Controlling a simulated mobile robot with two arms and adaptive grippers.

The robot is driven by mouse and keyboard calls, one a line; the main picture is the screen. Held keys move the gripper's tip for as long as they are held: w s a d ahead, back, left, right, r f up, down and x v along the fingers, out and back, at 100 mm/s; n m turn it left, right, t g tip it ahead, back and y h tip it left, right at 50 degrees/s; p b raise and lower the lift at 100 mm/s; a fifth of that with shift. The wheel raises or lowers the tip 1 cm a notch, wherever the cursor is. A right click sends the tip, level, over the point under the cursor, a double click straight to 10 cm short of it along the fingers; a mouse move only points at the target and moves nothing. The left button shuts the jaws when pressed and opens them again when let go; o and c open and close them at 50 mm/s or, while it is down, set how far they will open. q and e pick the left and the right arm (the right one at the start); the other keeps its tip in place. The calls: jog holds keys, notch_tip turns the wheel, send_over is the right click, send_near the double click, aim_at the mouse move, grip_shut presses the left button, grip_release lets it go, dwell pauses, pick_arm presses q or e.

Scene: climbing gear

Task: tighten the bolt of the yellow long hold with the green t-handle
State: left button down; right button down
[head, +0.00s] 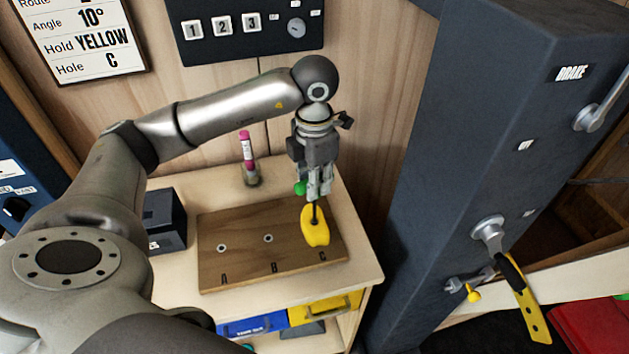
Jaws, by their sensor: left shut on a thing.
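The yellow long hold (315,232) sits on the wooden board (230,262) at the hole marked C, the right-most of the lettered holes. My left gripper (318,187) is above the hold, pointing down, shut on the green t-handle. Part of the green t-handle (300,188) shows at the left side of the fingers; the rest is hidden by them. A dark shaft runs down from the gripper to the top of the hold. The bolt itself is hidden, so I cannot tell how the tip sits on it. My right gripper is not in view.
A pink-capped tube stands in a small cup (251,175) behind the board. A dark box (165,220) stands left of it. Blue and yellow drawers (325,308) are below. A tall dark post (470,130) with levers rises on the right. A card (80,38) reads YELLOW, hole C.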

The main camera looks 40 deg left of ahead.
pick_arm(q)
jog(key=shift+n, duration=1.2)
jog(key=shift+r+n, duration=0.4)
jog(key=shift+r+p, duration=0.6)
jog(key=shift+r, duration=0.05)
jog(key=c, duration=1.9)
grip_release()
grip_shut()
jog(key=shift+f+b, duration=1.05)
jog(key=shift+f, duration=0.1)
